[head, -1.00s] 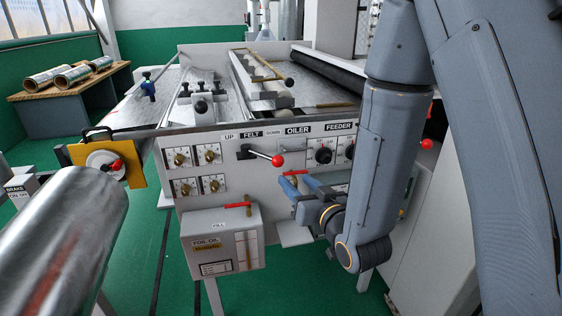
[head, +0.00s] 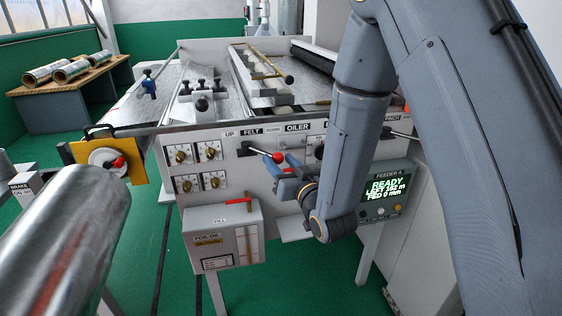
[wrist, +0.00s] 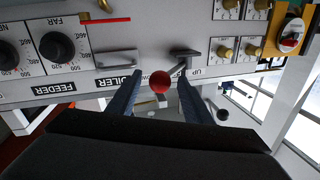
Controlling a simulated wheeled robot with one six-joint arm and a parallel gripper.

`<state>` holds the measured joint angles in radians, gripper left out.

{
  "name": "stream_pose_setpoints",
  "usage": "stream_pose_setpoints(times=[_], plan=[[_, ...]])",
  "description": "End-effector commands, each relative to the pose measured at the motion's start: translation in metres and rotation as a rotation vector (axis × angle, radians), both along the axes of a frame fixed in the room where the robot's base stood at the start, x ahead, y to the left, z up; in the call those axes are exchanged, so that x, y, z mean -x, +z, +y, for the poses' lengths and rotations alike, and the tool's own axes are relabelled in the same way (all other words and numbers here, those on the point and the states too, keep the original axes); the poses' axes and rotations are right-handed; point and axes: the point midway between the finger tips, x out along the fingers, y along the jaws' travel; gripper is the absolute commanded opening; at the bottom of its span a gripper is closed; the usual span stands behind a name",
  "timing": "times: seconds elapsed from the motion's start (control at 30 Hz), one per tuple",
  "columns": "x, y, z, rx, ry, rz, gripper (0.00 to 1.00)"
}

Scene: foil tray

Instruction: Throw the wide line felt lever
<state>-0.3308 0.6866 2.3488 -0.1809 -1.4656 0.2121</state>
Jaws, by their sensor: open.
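The felt lever (head: 262,152) sits on the white front panel under the labels UP, FELT and a blurred one. It has a dark pivot at its left, a metal rod and a red ball knob (head: 278,158), with the rod pointing right and slightly down. My gripper (head: 283,166) has its blue fingers at the knob. In the wrist view, which is upside down, my gripper (wrist: 158,88) is open and the red knob (wrist: 160,82) shows between the two fingertips. Neither finger visibly touches it, and the depth between them is hard to judge.
The OILER and FEEDER dials (wrist: 58,50) and another lever (head: 402,135) lie to the right. A foil oil box (head: 222,238) with a red handle hangs below. A lit feeder display (head: 385,188) stands right of my arm.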

Motion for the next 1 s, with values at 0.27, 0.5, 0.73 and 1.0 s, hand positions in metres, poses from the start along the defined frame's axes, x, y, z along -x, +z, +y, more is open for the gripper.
stream_pose_setpoints(times=[0.27,0.5,0.73,1.0], plan=[[0.000,0.000,0.000,0.000,0.000,0.000,0.24],[0.000,0.000,0.000,0.000,0.000,-0.001,0.00],[0.000,0.000,0.005,-0.001,-0.014,-0.001,0.00],[-0.001,0.000,0.015,-0.001,-0.035,-0.001,0.00]])
